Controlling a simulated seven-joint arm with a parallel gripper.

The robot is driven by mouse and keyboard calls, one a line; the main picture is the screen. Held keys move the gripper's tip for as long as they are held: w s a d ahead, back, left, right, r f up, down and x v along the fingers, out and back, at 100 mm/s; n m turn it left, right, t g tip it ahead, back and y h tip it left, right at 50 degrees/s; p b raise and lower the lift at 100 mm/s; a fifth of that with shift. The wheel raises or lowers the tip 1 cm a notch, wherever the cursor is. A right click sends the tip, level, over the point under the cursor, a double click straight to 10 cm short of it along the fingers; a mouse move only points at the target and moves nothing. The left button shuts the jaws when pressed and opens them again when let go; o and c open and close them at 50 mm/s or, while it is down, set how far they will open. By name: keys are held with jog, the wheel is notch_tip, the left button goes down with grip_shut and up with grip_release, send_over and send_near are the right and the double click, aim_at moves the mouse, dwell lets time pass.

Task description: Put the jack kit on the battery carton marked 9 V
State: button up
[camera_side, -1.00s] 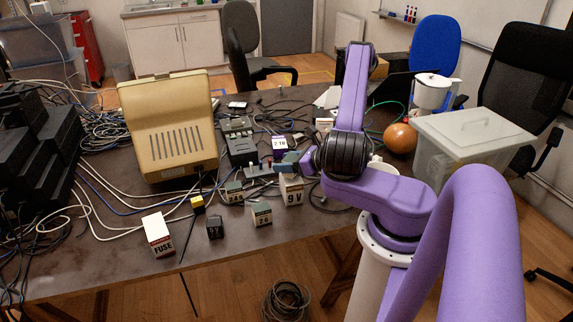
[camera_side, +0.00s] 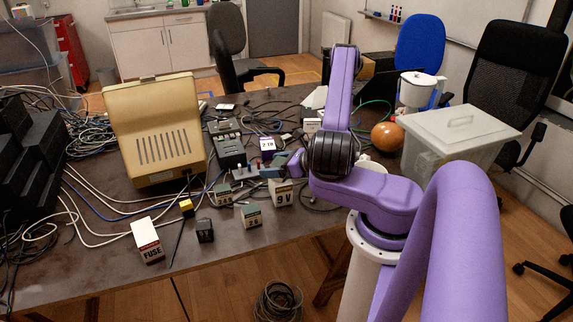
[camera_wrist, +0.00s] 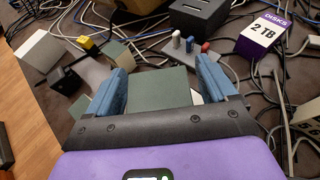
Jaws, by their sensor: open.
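The battery carton marked 9 V (camera_side: 281,194) stands upright on the table, pale with dark lettering. My gripper (camera_side: 278,171) is just above and behind it in the side view, partly overlapping it. In the wrist view my open gripper (camera_wrist: 160,72) has its blue fingers apart, on either side of a flat green box top (camera_wrist: 160,88). I cannot tell whether this is the carton's own top or a box on it. Two small green-and-white boxes stand left of the carton, one in front (camera_side: 251,216) and one further back (camera_side: 222,194). Their names are unreadable, so I cannot tell which is the jack kit.
A white FUSE box (camera_side: 148,240), a black box (camera_side: 205,231) and a yellow block (camera_side: 187,207) stand to the left. A purple-and-white disks box (camera_wrist: 262,30) is near the gripper. Cables and a beige monitor (camera_side: 156,130) crowd the table behind. The front edge is close.

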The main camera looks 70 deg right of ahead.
jog(key=v, duration=1)
jog(key=w+a+r+n+g+y, duration=0.1)
jog(key=a+r+n+g+y, duration=0.35)
jog(key=a+n+g, duration=0.5)
jog(key=w+a+r+n+g+y, duration=0.1)
jog(key=a+r+n+g+y, duration=0.4)
jog(key=n, duration=0.8)
jog(key=s+a+r+n+h, duration=0.3)
jog(key=s+a+n, duration=0.3)
jog(key=n, duration=0.7)
jog(key=s+a+r+n+t+h, duration=0.1)
jog(key=s+a+r+n+h, duration=0.2)
jog(key=n, duration=1)
jog(key=s+a+h, duration=0.3)
jog(key=shift+s+a, duration=0.3)
jog(key=shift+a, duration=0.1)
